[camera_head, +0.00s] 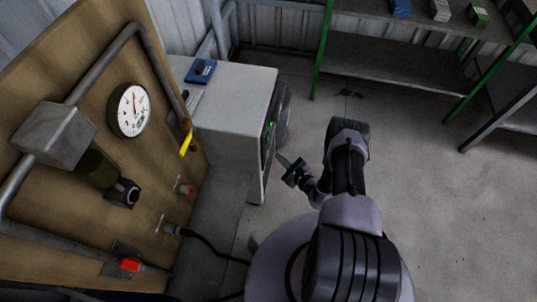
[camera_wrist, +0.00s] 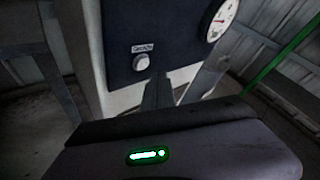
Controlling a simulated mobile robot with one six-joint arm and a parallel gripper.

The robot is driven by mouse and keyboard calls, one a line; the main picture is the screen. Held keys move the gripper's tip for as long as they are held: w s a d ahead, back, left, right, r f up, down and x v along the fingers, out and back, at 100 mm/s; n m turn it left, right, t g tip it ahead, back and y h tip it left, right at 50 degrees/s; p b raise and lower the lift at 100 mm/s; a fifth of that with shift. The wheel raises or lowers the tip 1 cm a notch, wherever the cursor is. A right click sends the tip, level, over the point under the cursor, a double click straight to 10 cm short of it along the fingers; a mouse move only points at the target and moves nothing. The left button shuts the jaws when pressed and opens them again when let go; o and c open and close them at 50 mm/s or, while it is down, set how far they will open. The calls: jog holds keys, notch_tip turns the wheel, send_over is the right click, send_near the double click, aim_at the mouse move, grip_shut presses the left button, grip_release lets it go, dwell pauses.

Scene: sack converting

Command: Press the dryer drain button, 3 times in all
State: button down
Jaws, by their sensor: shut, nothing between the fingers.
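The dryer looks like a pale grey cabinet (camera_head: 235,95) left of my arm in the head view. In the wrist view its dark front panel (camera_wrist: 115,25) carries a round whitish button (camera_wrist: 141,62) under a small label too blurred to read surely. My gripper (camera_head: 280,156) is shut and empty, pointing at the cabinet's front side. In the wrist view the shut fingers (camera_wrist: 158,78) show just right of and below the button. I cannot tell whether they touch the panel. The button is not visible in the head view.
A round gauge (camera_wrist: 222,18) sits on the dryer panel. A wooden board (camera_head: 80,140) with a dial (camera_head: 129,110), pipes and a yellow lever (camera_head: 186,144) stands at left. A green-framed shelf (camera_head: 385,65) stands at the back right. Floor at right is open.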

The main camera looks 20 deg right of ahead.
jog(key=shift+s+d, duration=0.6)
jog(key=shift+d, duration=0.25)
jog(key=shift+s+d, duration=0.55)
jog(key=shift+d, duration=0.3)
dwell(1.2)
